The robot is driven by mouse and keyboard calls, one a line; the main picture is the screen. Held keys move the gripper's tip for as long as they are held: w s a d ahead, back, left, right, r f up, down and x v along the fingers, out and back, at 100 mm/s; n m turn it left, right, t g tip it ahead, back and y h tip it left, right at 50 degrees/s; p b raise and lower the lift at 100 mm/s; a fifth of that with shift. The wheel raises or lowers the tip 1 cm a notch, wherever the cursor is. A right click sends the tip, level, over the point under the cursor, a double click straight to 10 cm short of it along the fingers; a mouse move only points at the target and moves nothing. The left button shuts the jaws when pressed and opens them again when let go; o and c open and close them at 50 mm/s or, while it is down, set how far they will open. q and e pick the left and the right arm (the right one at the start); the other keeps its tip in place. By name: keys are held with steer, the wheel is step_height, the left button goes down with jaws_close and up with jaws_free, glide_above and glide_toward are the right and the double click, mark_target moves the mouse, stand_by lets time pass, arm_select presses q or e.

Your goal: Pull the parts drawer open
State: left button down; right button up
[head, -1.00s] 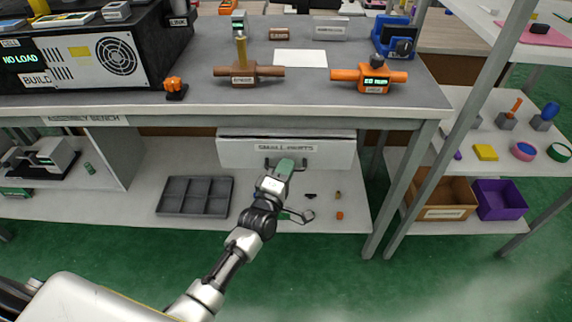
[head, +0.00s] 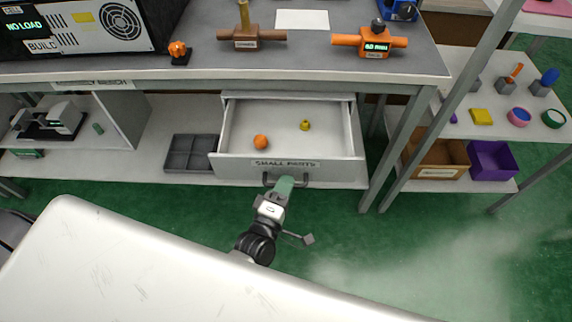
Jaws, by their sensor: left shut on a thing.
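The parts drawer (head: 230,168), white and labelled SMALL PARTS, is slid well out from under the bench. Its inside shows, with an orange round part (head: 261,142) near the front and a yellow part (head: 305,125) farther back. A dark bar handle (head: 301,183) is on the drawer front. The fingers cover part of the handle's left side. My right gripper is not in view.
The grey bench top (head: 210,62) above holds a brown valve fixture (head: 250,37) and an orange one (head: 371,41). A bench leg (head: 397,150) stands right of the drawer. A dark divided tray (head: 190,153) lies left on the lower shelf. Green floor in front is clear.

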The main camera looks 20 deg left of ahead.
arm_select(q)
steer(key=shift+s+d, duration=0.3)
steer(key=shift+s, duration=0.6)
steer(key=c, duration=1.2)
jaws_free()
steer(key=v, duration=1)
steer(key=shift+s+f, duration=0.1)
steer(key=shift+s, duration=0.25)
